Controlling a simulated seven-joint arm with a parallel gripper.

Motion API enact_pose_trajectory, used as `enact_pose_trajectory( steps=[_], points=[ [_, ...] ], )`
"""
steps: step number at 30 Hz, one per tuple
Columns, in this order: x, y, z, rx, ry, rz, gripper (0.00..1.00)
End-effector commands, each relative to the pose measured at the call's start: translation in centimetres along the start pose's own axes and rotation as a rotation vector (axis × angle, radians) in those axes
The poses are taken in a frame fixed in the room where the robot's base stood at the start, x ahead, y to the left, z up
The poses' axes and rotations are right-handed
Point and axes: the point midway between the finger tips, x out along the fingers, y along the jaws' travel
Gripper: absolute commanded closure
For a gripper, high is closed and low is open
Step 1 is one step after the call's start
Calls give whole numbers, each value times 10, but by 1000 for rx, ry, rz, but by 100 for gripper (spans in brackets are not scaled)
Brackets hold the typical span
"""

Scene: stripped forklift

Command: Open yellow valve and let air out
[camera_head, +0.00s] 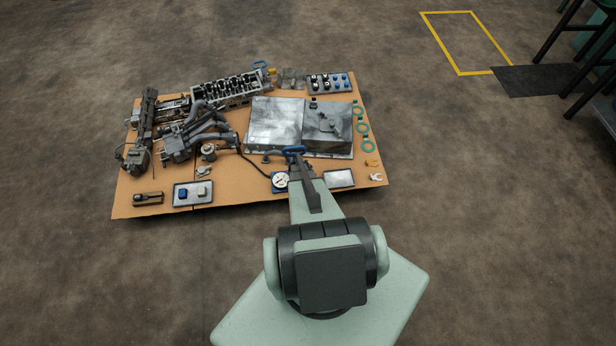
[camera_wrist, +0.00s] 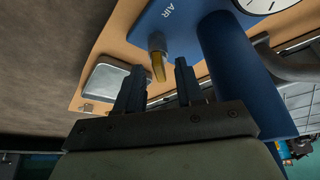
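The yellow valve (camera_wrist: 159,67) is a small yellow lever on a metal fitting. It stands out from a blue panel (camera_wrist: 178,30) marked AIR in the wrist view. My gripper (camera_wrist: 157,66) is open, its two dark fingers apart. The yellow lever shows between the fingertips and looks untouched; how far it is in depth I cannot tell. A white gauge (camera_wrist: 258,4) is partly cut off at the top edge. In the head view the gauge (camera_head: 280,181) sits left of my gripper (camera_head: 296,160), and the yellow lever is not distinguishable.
A thick blue cylinder (camera_wrist: 240,75) stands close to the right finger, with a grey pipe (camera_wrist: 290,68) beyond it. A metal tray (camera_wrist: 104,82) lies to the left. The brown board (camera_head: 240,203) holds engine parts, metal covers (camera_head: 275,122) and small trays.

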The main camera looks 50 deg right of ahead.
Motion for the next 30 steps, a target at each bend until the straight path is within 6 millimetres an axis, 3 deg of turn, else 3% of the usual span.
enact_pose_trajectory(
  steps=[4, 15, 30],
  points=[
    [0, 0, 0, 0, 0, 0, 64],
    [-1, 0, 0, 0, 0, 0, 99],
    [-1, 1, 0, -30, 0, -12, 100]
  ],
)
